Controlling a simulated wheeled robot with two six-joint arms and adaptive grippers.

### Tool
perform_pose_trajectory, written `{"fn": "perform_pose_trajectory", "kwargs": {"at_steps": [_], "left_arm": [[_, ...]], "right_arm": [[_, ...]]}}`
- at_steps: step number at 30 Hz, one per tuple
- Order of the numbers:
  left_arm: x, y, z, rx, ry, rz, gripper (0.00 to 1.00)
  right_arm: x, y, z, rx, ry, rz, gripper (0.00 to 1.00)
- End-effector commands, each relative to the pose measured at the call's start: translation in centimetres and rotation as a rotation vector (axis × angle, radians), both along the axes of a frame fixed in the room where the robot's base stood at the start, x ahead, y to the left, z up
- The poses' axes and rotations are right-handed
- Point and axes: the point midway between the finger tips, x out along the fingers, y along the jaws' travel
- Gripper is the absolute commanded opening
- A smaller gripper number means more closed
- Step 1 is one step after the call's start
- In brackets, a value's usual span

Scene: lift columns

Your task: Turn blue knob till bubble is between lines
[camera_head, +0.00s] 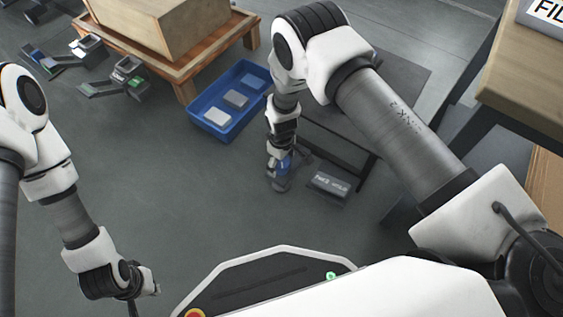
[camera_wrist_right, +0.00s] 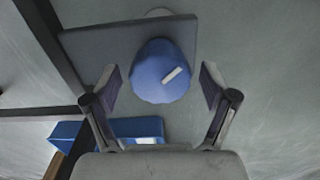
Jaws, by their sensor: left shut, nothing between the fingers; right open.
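The blue knob (camera_wrist_right: 155,82) is in the right wrist view, with a white pointer bar tilted up to the right. It sits in front of a grey plate (camera_wrist_right: 100,50). My right gripper (camera_wrist_right: 160,82) is open, one finger on each side of the knob, with a visible gap on both sides. In the head view my right gripper (camera_head: 279,172) points down, with a little of the knob's blue showing beside it. My left gripper (camera_head: 136,303) is shut and empty at the bottom left, partly cut off. I cannot make out a bubble or lines.
A dark plate with white lettering (camera_head: 330,186) lies right of my right gripper.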

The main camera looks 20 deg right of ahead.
Motion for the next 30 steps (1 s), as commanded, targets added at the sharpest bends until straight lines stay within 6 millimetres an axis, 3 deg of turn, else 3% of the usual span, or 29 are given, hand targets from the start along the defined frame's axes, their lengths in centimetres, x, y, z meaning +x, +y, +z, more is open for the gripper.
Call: {"fn": "perform_pose_trajectory", "kwargs": {"at_steps": [1, 6, 20, 30], "left_arm": [[0.00, 0.00, 0.05, 0.000, 0.000, 0.000, 0.00], [0.00, 0.00, 0.05, 0.000, 0.000, 0.000, 0.00], [-0.01, 0.00, 0.09, 0.000, 0.000, 0.000, 0.00], [-0.03, 0.00, 0.21, 0.000, 0.001, 0.000, 0.00]], "right_arm": [[-0.01, -0.01, 0.06, 0.000, 0.000, 0.000, 0.84], [-0.02, -0.01, 0.05, 0.000, 0.000, 0.000, 0.24], [-0.04, -0.01, 0.02, -0.001, 0.001, -0.047, 0.24], [-0.05, -0.01, -0.01, 0.000, 0.001, -0.262, 0.24]]}}
